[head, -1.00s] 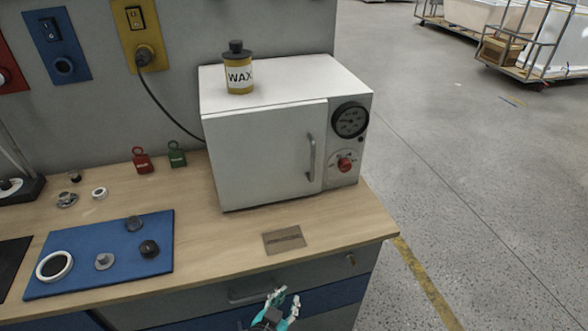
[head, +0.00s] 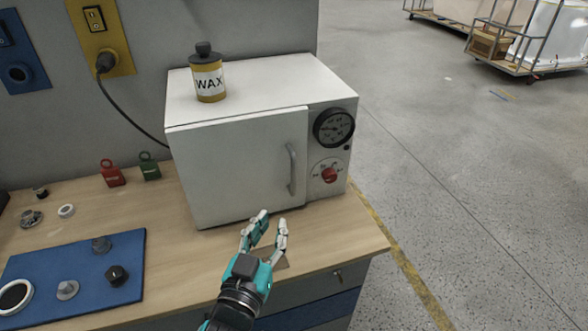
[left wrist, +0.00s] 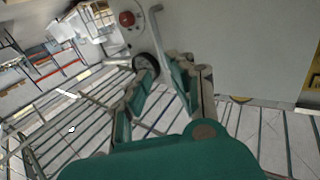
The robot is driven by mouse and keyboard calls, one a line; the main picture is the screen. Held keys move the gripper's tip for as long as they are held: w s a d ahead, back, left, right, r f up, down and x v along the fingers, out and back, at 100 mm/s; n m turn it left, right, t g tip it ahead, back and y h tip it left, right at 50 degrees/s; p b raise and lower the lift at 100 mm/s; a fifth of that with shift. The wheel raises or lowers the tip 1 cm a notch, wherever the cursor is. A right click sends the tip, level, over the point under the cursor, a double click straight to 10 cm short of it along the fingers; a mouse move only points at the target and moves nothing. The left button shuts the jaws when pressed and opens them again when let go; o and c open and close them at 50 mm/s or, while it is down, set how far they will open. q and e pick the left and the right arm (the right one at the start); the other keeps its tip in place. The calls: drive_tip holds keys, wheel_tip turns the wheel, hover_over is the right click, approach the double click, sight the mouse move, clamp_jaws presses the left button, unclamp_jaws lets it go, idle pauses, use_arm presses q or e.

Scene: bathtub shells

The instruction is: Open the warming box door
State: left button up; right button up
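The white warming box (head: 235,160) stands on the wooden bench, its front door closed. Its vertical grey handle (head: 291,170) is on the right side of the door. A round black gauge (head: 334,127) and a red knob (head: 329,175) sit on the panel right of the door. My left gripper (head: 268,226) is open and empty, in front of and below the handle, apart from it. In the left wrist view the open fingers (left wrist: 168,88) point toward the box front (left wrist: 240,45), with the handle (left wrist: 156,24) beyond them. My right gripper is not in view.
A yellow wax bottle (head: 208,78) stands on top of the box. A blue mat (head: 75,262) with small knobs lies at the left of the bench (head: 190,255). Red and green tags stand behind it. Open floor (head: 450,200) lies to the right.

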use_arm(q)
drive_tip(key=p, duration=0.1)
approach(293, 177)
drive_tip(key=p+x, duration=0.2)
drive_tip(key=x, duration=0.8)
drive_tip(key=shift+w+r, duration=0.1)
drive_tip(key=shift+w, duration=0.2)
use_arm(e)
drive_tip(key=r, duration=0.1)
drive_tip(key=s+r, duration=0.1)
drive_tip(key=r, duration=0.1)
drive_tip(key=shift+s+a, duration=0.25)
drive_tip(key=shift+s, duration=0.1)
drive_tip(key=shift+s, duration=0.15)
use_arm(q)
clamp_jaws()
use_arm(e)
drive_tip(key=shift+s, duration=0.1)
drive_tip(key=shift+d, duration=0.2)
